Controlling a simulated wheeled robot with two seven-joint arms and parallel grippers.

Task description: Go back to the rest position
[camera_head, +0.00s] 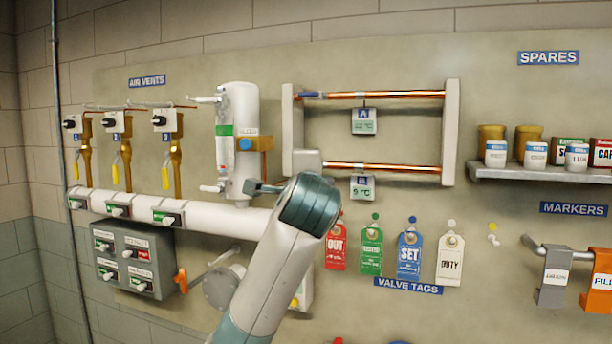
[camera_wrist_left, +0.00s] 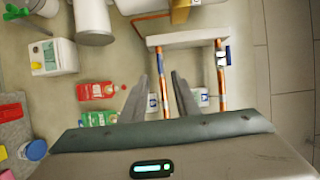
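My left arm (camera_head: 268,270) rises from the bottom middle of the head view, in front of the wall board. Its teal wrist (camera_head: 310,203) covers part of the white pipe and the area below the copper pipe rack. The fingers are mostly hidden there. In the left wrist view my left gripper (camera_wrist_left: 158,76) has its two fingers apart, with nothing held between them. Copper pipes (camera_wrist_left: 222,75) of the rack show beyond the fingers; I cannot tell how far. My right gripper is in neither view.
The rack (camera_head: 452,130) and hanging valve tags (camera_head: 371,252) are close to the arm in the picture. A white cylinder (camera_head: 242,105), brass air vents (camera_head: 177,150) and a grey switch box (camera_head: 133,262) stand left. A spares shelf (camera_head: 545,174) and marker holders (camera_head: 553,280) project at right.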

